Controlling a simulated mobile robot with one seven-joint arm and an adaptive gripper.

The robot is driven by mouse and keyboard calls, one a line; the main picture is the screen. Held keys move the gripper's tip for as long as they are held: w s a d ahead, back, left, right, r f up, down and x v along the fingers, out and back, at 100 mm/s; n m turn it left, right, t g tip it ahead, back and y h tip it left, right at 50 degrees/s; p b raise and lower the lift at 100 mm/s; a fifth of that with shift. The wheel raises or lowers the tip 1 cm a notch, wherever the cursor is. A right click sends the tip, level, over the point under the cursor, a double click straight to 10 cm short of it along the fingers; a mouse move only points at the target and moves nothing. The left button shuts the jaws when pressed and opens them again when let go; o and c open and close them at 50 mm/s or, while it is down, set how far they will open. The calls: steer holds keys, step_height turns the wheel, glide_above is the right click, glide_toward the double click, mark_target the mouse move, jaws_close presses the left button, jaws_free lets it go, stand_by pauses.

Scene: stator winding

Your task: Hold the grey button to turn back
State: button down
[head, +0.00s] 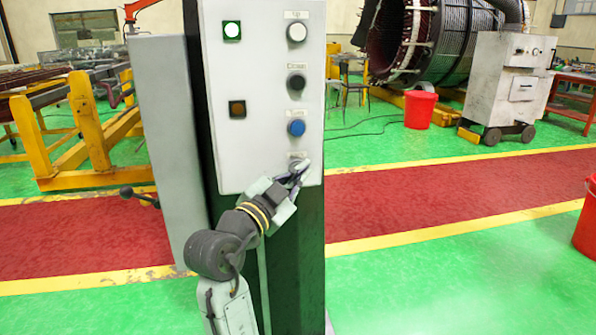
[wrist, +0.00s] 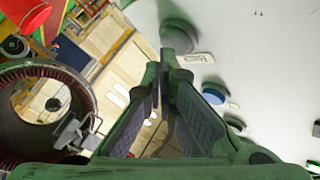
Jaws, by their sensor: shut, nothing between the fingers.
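The grey button (wrist: 180,37) is the lowest in the right column of the white control panel (head: 262,60). In the head view my gripper (head: 303,168) is at that button and largely covers it. In the wrist view the closed fingertips (wrist: 167,58) overlap the button's near edge. My gripper is shut and empty. I cannot tell for certain whether the tips touch or press the button.
Above the grey button are a blue button (head: 296,128), a black button (head: 296,82) and a white button (head: 297,32). A green lamp (head: 232,30) and a dark amber lamp (head: 237,108) sit at left. The stator (head: 425,40) stands behind.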

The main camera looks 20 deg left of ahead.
steer(key=shift+s+d, duration=0.2)
steer(key=shift+s, duration=0.15)
steer(key=shift+s+d, duration=0.1)
steer(key=shift+s+d+b, duration=0.2)
steer(key=shift+s+d, duration=0.5)
steer(key=shift+s, duration=0.3)
steer(key=shift+s+d+b, duration=0.2)
steer(key=shift+s+d, duration=0.45)
steer(key=shift+s, duration=0.35)
